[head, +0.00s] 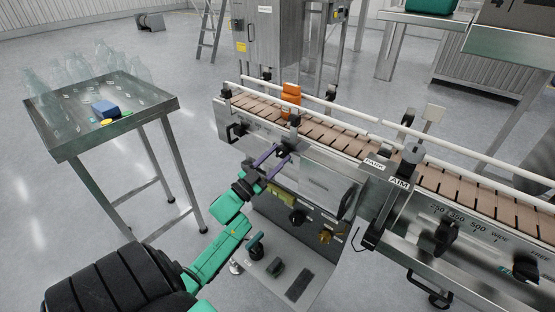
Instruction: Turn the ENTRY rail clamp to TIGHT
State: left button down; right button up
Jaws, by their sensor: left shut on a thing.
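My left gripper (279,154), with purple fingers, reaches up to the near side of the conveyor at its left end. Its fingers are shut on a small part there, which appears to be the handle of the ENTRY rail clamp. The black clamp body (294,121) shows on the near rail just above the fingertips. The fingers mostly hide the handle, and its angle cannot be told. Small markings on the side plate near it are too small to read. My right gripper is not in view.
PARK and AIM labels (399,182) sit on a bracket to the right. A steel table (68,142) with clear bottles stands at left. Open floor lies between the table and conveyor.

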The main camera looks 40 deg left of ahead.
pick_arm(q)
jog(key=m, duration=0.2)
jog(key=m+h, duration=0.1)
jog(key=m, duration=0.1)
jog(key=shift+a+g+h, duration=0.1)
jog(key=shift+g+h, duration=0.2)
jog(key=shift+g, duration=0.1)
jog(key=m+g+h, duration=0.1)
jog(key=m, duration=0.2)
jog(key=shift+a+r+m, duration=0.1)
jog(key=shift+m, duration=0.2)
jog(key=m+g, duration=0.1)
jog(key=m, duration=0.1)
jog(key=m+g+h+p, duration=0.1)
jog(key=m, duration=0.2)
jog(key=shift+r, duration=0.15)
jog(key=shift+m, duration=0.5)
jog(key=shift+c, duration=1.8)
grip_release()
jog(key=shift+a, duration=0.1)
